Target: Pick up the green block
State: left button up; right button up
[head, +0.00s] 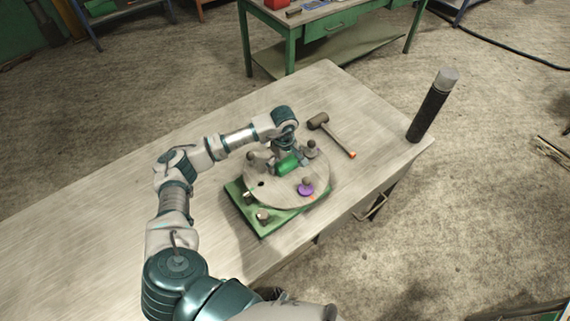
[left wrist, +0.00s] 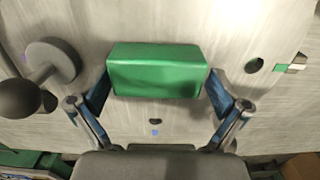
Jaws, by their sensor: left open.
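The green block (head: 289,164) lies on a round grey disc (head: 262,192) that sits on a green base on the table. In the left wrist view the green block (left wrist: 156,71) lies across the middle, between the fingertips of my left gripper (left wrist: 157,93). The fingers are apart, one at each end of the block, with a small gap visible at the right end. In the head view my left gripper (head: 285,155) is over the block and partly hides it. My right gripper is in neither view.
A purple piece (head: 305,190) and dark knobbed pegs (head: 311,149) stand on the disc around the block. A mallet (head: 332,134) lies behind it on the table. A dark cylinder (head: 431,108) stands at the right corner. The table's left part is clear.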

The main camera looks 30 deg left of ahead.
pick_arm(q)
jog(key=shift+a, duration=0.1)
jog(key=shift+c, duration=0.3)
jog(key=shift+d, duration=0.25)
jog(key=c, duration=0.4)
jog(key=shift+d, duration=0.3)
jog(key=c, duration=0.4)
jog(key=shift+d+r, duration=0.1)
jog(key=shift+d, duration=0.1)
jog(key=shift+c, duration=0.8)
jog(key=shift+a, duration=0.15)
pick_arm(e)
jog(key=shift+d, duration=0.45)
pick_arm(q)
jog(key=shift+r, duration=0.1)
